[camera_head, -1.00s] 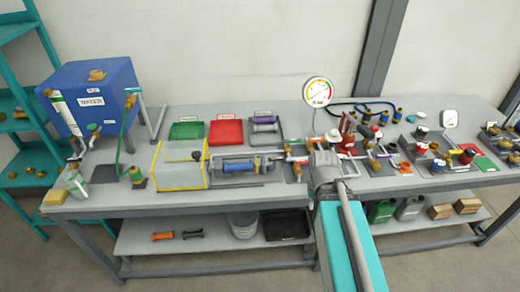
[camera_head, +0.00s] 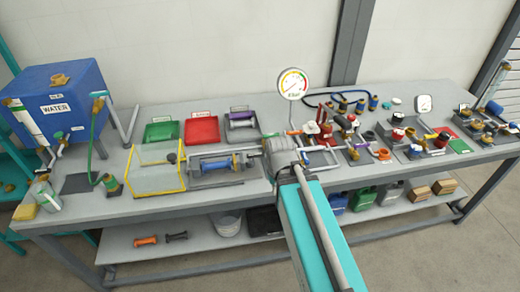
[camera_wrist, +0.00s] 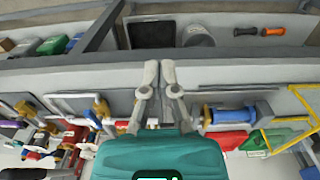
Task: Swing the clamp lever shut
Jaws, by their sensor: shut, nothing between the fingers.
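My gripper shows in the wrist view (camera_wrist: 160,76) with its two grey fingers closed together and empty, over the front edge of the bench. In the head view my wrist hides the fingers. A blue cylinder in a grey fixture (camera_head: 221,165) lies left of my wrist; it also shows in the wrist view (camera_wrist: 230,114), right of my fingers. Red and brass valve fittings (camera_head: 325,128) stand to the right of my wrist, and in the wrist view (camera_wrist: 72,138) to the left. I cannot single out the clamp lever for certain; it is small or hidden.
A yellow-edged clear box (camera_head: 157,170), green tray (camera_head: 161,132), red tray (camera_head: 199,131) and blue water tank (camera_head: 58,100) occupy the bench's left. A dial gauge (camera_head: 293,84) stands behind my wrist. The lower shelf holds a bucket (camera_head: 224,226) and a dark bin (camera_wrist: 151,34).

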